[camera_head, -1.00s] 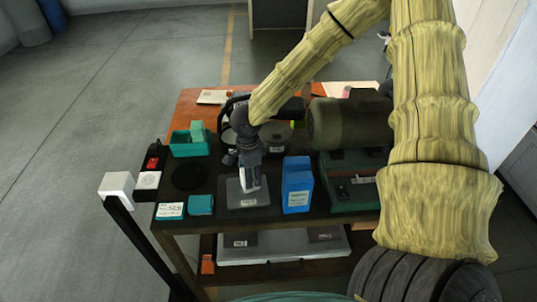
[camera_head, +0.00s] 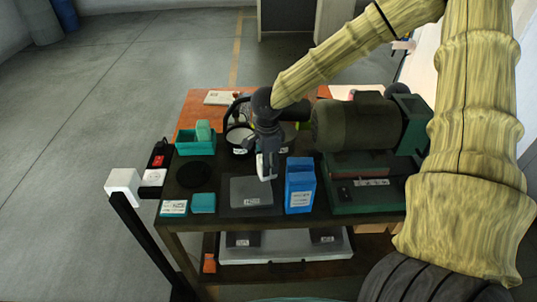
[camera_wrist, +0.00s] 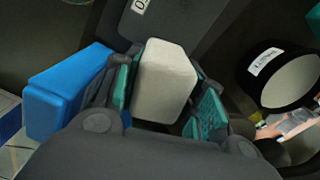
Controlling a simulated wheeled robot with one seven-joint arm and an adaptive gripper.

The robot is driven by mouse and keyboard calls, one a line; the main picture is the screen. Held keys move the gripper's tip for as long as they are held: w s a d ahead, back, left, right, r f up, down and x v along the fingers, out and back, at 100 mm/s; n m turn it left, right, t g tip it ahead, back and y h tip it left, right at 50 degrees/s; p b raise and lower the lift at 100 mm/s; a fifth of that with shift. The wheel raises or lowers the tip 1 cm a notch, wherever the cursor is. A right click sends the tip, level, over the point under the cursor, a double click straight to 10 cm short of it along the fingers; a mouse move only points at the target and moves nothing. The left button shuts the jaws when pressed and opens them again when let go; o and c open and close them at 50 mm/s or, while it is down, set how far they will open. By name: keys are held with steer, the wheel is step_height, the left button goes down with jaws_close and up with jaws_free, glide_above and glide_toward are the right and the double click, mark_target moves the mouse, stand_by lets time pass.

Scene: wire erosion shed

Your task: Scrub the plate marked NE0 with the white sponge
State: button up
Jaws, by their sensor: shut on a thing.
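The white sponge (camera_wrist: 165,80) is held between the fingers of my gripper (camera_wrist: 163,100) in the wrist view; it also shows in the head view (camera_head: 264,167). My gripper (camera_head: 265,158) points down at the back right of a dark grey plate (camera_head: 243,187). The plate lies on the bench with a small white label on its front part; the lettering is too small to read surely. In the wrist view the plate (camera_wrist: 195,22) is just beyond the sponge. Whether the sponge touches the plate cannot be told.
A blue box (camera_head: 299,195) stands close right of the plate. A green machine with a motor (camera_head: 355,125) fills the bench's right. A teal tray (camera_head: 195,146), black disc (camera_head: 195,175) and teal block (camera_head: 203,203) are left. More dark plates lie on the lower shelf (camera_head: 285,255).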

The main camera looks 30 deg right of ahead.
steer(key=shift+a+r, duration=0.1)
steer(key=shift+r, duration=1.3)
steer(key=shift+w, duration=0.1)
